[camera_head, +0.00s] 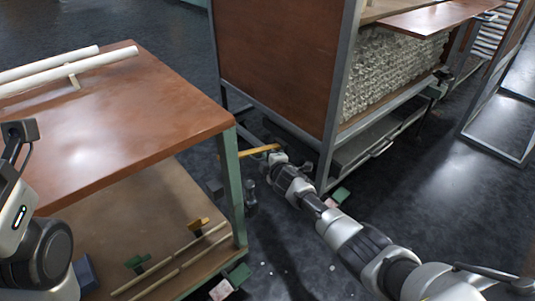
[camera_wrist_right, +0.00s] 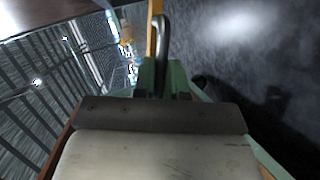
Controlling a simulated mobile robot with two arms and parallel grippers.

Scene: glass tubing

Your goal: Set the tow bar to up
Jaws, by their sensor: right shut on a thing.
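The tow bar (camera_head: 258,150) is a yellow bar in the gap between the wooden table and the tall cart in the head view. It lies close to level there, and its right end meets my right gripper (camera_head: 277,158). In the right wrist view the yellow bar (camera_wrist_right: 153,40) runs up to the top edge, beside a curved grey metal loop (camera_wrist_right: 164,45) and green frame parts. My right gripper is shut on the tow bar; its fingertips are mostly hidden in both views. Part of my left arm shows at the left edge, but I cannot see its fingers.
A wooden table (camera_head: 130,115) with white tubes (camera_head: 75,70) and a lower shelf stands at left. A tall cart with a brown panel (camera_head: 280,65) and stacked glass tubing (camera_head: 390,75) stands behind my right arm. Dark floor (camera_head: 440,190) is open at right.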

